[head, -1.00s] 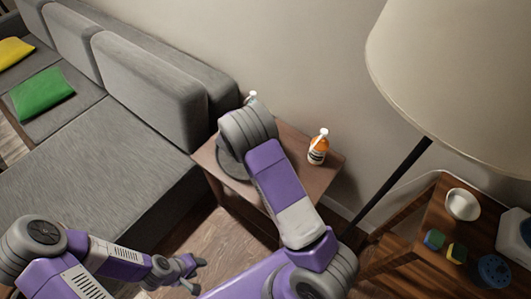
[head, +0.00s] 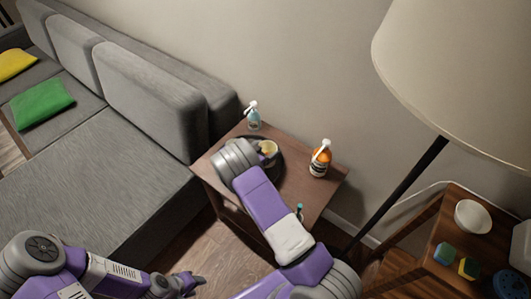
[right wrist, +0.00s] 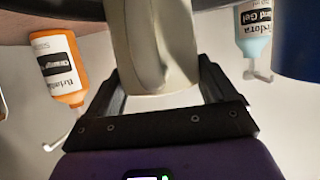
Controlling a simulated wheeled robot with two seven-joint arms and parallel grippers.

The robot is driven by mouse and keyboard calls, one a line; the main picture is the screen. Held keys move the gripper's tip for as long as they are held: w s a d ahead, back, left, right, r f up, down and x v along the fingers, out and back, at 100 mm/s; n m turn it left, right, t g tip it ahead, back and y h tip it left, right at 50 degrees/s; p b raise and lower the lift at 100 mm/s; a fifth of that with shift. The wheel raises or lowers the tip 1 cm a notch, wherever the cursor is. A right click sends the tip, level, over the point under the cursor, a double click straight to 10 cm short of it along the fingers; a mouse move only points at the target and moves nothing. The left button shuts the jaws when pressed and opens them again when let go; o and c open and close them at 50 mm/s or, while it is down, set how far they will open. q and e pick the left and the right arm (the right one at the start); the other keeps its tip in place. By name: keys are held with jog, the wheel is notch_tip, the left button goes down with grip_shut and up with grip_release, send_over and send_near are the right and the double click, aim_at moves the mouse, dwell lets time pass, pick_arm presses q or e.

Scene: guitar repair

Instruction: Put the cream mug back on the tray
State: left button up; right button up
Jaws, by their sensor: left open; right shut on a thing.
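The cream mug (head: 268,147) is at the dark round tray (head: 281,166) on the small wooden side table. My right gripper (head: 264,158) is shut on the mug, partly hidden behind my own wrist. In the right wrist view the cream mug (right wrist: 152,45) sits between the two dark fingers (right wrist: 160,85), and a dark curved rim shows beyond it. I cannot tell whether the mug's base touches the tray. My left gripper (head: 190,283) is open and empty, low at the left, away from the table.
A dark blue thing (right wrist: 298,40) is close to the mug. A lamp (head: 450,70) and a second table with a bowl (head: 473,216) are at right.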

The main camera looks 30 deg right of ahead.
jog(key=shift+f, duration=0.25)
jog(key=shift+f, duration=0.2)
jog(key=o, duration=1.7)
jog(key=shift+r, duration=0.25)
jog(key=p+v, duration=0.3)
jog(key=v, duration=0.9)
jog(key=shift+f, duration=0.15)
jog(key=shift+s, duration=0.1)
